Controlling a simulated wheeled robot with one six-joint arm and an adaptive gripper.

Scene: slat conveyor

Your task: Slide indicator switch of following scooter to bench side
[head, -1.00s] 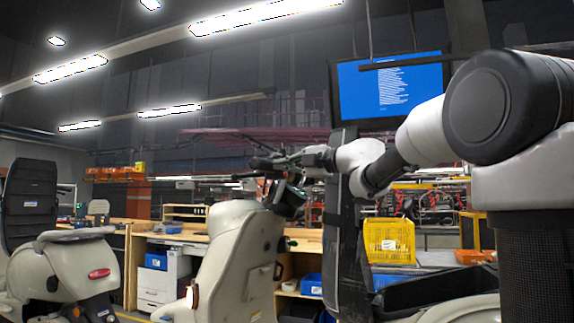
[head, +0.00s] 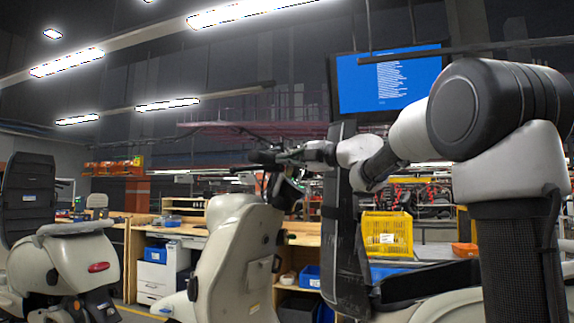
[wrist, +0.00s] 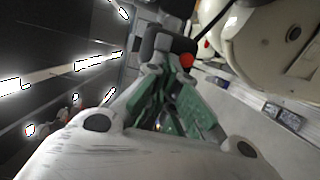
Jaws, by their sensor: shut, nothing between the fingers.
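A beige scooter (head: 237,255) stands mid-picture in the head view, its dark handlebar parts (head: 288,190) at its upper right. My gripper (head: 283,157) is at handlebar height there, in front of or beside those dark parts; contact cannot be told. In the wrist view my gripper (wrist: 168,68) has green-sided fingers, shut and empty, pointing at a dark control housing (wrist: 170,42) with a red button (wrist: 186,60). The fingertips look close to the housing. The indicator switch itself is too small or hidden to make out.
Another beige scooter (head: 75,265) with a red tail light stands at left. A tall dark panel (head: 343,225) rises close below my arm. Behind are a workbench (head: 190,232), a yellow crate (head: 388,236) and a blue monitor (head: 388,82). Pale body panels (wrist: 280,40) fill the wrist view's upper right.

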